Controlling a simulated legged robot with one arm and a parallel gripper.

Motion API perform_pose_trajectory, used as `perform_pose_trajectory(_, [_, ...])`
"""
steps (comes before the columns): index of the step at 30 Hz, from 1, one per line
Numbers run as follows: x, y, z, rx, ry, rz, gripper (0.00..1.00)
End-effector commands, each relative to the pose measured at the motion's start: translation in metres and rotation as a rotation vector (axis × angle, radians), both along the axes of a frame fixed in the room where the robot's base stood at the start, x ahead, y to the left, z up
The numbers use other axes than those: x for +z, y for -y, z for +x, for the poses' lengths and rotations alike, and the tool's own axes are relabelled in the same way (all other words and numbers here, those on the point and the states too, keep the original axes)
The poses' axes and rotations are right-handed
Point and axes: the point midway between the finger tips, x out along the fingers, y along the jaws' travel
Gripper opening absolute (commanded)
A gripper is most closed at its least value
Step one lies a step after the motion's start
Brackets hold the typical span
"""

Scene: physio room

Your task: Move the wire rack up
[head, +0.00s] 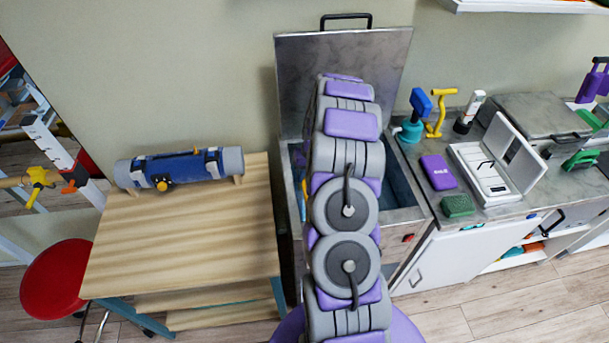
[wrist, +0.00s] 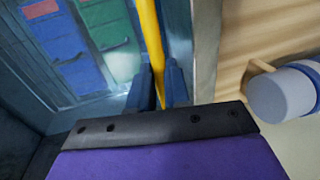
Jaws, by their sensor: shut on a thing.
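In the wrist view my gripper (wrist: 158,88) is shut on a yellow bar (wrist: 150,40), which runs away into the tank. It looks like the handle of the wire rack, but where it joins is not clear. Green (wrist: 70,65) and blue (wrist: 50,28) packs stand in the tank beside the bar, with thin rack wires hard to make out. In the head view the steel tank (head: 412,216) has its lid (head: 292,75) upright and open. My arm covers much of the tank, and the gripper and rack are hidden there.
A wooden table (head: 185,250) with a blue roll (head: 180,168) stands left of the tank, beside a red stool (head: 62,275). The right counter holds a white case (head: 490,178), a purple box (head: 438,172) and a teal pump bottle (head: 410,130).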

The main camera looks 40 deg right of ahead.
Motion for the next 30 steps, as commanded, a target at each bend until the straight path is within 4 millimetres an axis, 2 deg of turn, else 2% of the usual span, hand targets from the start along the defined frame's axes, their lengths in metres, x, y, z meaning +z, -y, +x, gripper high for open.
perform_pose_trajectory(5, [0.002,0.001,0.0,0.0,0.0,0.0,0.0])
perform_pose_trajectory(11, [0.017,0.001,0.0,0.0,0.001,-0.002,0.0])
perform_pose_trajectory(17, [0.049,0.001,0.0,0.0,0.004,-0.003,0.0])
perform_pose_trajectory(30, [0.138,0.002,0.0,0.0,0.005,-0.004,0.0])
